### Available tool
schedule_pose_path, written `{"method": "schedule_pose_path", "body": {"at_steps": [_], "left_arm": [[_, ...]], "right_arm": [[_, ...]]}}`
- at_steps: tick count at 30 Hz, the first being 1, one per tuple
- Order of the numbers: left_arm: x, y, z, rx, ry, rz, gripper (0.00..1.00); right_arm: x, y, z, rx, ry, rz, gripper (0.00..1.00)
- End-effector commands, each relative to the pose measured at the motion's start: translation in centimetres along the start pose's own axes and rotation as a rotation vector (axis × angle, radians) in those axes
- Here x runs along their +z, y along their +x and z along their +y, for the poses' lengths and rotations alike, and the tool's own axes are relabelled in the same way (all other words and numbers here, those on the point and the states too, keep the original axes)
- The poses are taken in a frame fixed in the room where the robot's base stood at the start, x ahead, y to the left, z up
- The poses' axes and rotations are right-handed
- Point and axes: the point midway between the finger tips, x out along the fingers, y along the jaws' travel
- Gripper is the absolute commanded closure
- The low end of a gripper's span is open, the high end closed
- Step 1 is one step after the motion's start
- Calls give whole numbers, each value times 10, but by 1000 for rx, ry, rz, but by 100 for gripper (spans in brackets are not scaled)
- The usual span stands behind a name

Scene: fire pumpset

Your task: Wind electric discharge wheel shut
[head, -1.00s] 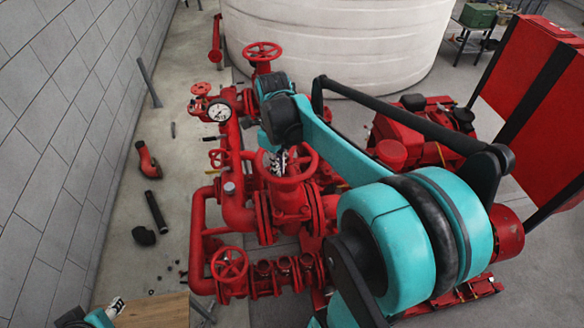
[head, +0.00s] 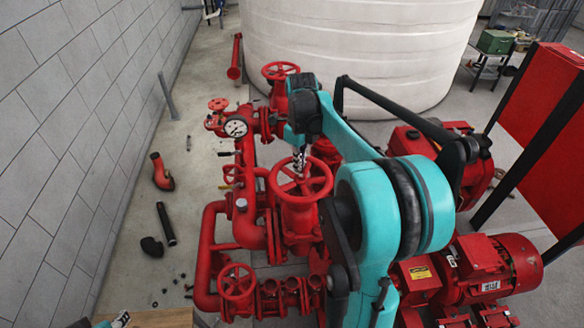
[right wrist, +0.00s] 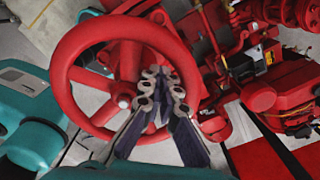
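A red spoked handwheel (head: 300,180) stands on the red valve body in the middle of the head view. It fills the left and middle of the right wrist view (right wrist: 72,50). My right gripper (head: 299,160) is at the wheel's far side, over its rim and spokes. In the right wrist view the right gripper (right wrist: 165,78) has its fingertips close together in front of the rim's right part. I cannot tell whether the rim lies between them. My left gripper (head: 122,319) shows only partly at the bottom edge.
Other red handwheels stand at the back (head: 280,70) and lower front (head: 236,281). A pressure gauge (head: 236,127) sits left of the gripper. A red motor (head: 500,264) is at right, a white tank (head: 355,50) behind. Loose pipe pieces lie on the left floor.

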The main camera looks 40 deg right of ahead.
Motion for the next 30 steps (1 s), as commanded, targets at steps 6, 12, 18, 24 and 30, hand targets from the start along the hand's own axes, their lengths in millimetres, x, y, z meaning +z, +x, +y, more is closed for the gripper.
{"method": "schedule_pose_path", "body": {"at_steps": [6, 12, 18, 24, 30], "left_arm": [[0, 0, 0, 0, 0, 0, 60], [0, 1, 0, 0, 0, 0, 60], [1, 1, 0, 0, 0, 0, 60], [-2, -2, 0, 0, 0, 0, 60], [-10, -14, 0, 0, 0, 0, 60]], "right_arm": [[-24, 0, -11, -2, 3, 3, 100], [-29, 0, -12, -1, 1, 3, 100], [-22, 0, -10, 0, -1, 3, 100], [-20, -5, -10, 0, 0, 2, 100], [-20, -26, -10, 0, 0, 2, 100]]}}
